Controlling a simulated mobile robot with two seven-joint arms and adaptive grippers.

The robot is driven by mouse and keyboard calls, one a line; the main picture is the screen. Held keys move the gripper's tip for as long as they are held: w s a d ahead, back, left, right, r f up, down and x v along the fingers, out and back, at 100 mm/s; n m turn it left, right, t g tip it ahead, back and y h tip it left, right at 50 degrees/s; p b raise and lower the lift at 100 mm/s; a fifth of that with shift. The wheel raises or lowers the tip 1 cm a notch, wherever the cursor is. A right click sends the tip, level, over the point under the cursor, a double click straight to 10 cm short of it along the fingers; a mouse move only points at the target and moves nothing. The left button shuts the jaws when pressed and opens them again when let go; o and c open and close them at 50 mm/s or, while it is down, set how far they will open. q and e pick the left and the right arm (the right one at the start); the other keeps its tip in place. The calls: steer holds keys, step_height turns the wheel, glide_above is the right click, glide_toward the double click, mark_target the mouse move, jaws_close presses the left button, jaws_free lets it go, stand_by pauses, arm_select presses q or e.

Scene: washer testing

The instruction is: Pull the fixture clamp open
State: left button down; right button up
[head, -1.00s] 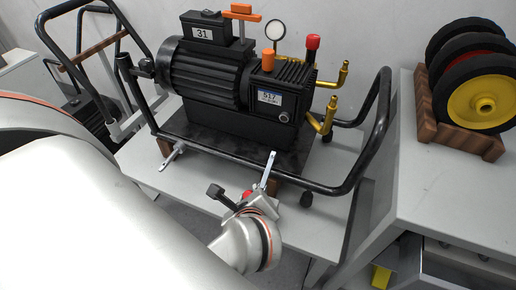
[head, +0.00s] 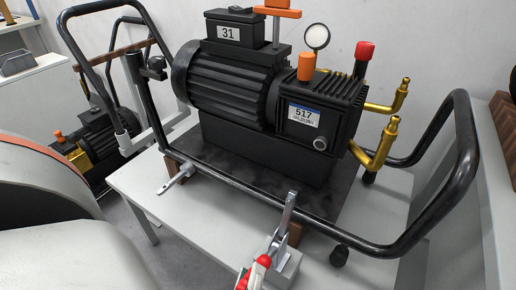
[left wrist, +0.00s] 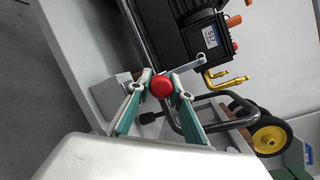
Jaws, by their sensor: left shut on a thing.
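The fixture clamp (head: 284,232) is a grey metal toggle at the front edge of the pump's base plate, and its bar slants up and away towards the pump. Its red handle (head: 259,267) points towards me at the bottom of the head view. In the left wrist view the rounded red handle end (left wrist: 162,87) sits between the teal fingers of my left gripper (left wrist: 160,78), which is shut on it. The clamp bar (left wrist: 189,68) shows just beyond. In the head view my left gripper (head: 250,278) is mostly cut off by the bottom edge. My right gripper is not in view.
A black pump (head: 265,110) labelled 31 and 517 stands on a dark plate (head: 345,190) inside a black tubular frame (head: 462,180). A second clamp (head: 176,180) sits at the left. Brass pipes (head: 385,145) stick out right. The pale table (head: 140,190) has bare space at left.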

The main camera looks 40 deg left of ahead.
arm_select(q)
steer(key=shift+f, duration=0.25)
stand_by(0.3)
steer(key=c, duration=1.8)
jaws_free()
steer(key=shift+r, duration=0.15)
step_height(320, 180, up, 10)
steer(key=shift+f, duration=0.1)
